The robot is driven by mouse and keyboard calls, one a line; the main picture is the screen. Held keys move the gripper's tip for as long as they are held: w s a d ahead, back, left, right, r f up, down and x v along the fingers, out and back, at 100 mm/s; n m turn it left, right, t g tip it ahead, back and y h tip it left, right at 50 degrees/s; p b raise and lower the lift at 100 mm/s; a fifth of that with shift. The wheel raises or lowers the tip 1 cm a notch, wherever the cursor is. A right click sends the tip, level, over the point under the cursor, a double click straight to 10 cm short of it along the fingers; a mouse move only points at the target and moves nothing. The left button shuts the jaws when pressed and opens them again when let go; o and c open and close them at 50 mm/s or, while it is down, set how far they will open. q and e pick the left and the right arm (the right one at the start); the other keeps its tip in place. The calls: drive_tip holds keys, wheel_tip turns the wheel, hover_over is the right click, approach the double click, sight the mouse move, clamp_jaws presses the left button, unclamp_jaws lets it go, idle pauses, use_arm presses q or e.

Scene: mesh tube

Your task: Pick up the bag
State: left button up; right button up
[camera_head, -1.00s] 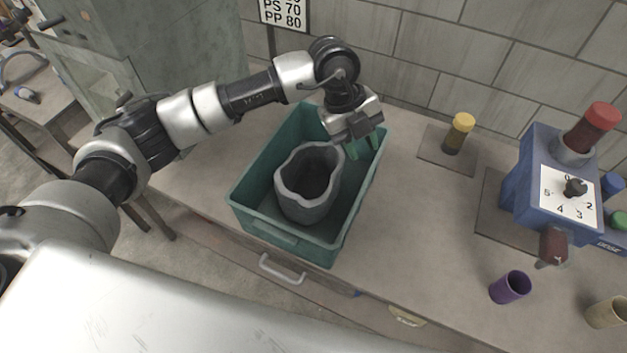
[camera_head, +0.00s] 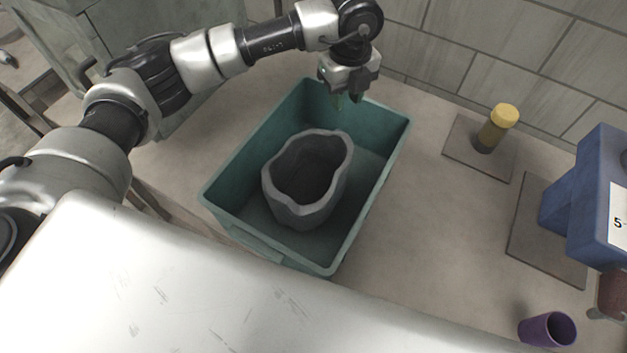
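The bag (camera_head: 283,209), a grey open-topped pouch with a wavy rim, stands upright inside a teal bin (camera_head: 231,217) on the bench. Its dark mouth faces up and looks empty. My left gripper (camera_head: 346,100) points down over the back end of the bin, behind the bag and apart from it. Its fingers are small and partly dark here, so their opening is hard to judge. My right gripper is not in view.
The bench right of the bin is bare (camera_head: 440,220). A yellow-capped container (camera_head: 496,128) stands on a dark plate at the back right. A blue machine (camera_head: 590,195) and a purple cup (camera_head: 547,330) are at the right. A block wall is behind.

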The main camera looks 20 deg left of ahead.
use_arm(q)
drive_tip(key=p, duration=0.1)
hover_over(339, 130)
wheel_tip(339, 130, down, 4)
drive_tip(key=shift+w+d+f, duration=0.1)
drive_tip(key=shift+d+f, duration=0.05)
drive_tip(key=shift+f, duration=0.05)
wheel_tip(339, 130, down, 5)
drive_tip(key=shift+p, duration=1.15)
drive_tip(key=shift+f, duration=0.35)
drive_tip(key=shift+w, duration=0.1)
drive_tip(key=shift+c, duration=0.2)
clamp_jaws()
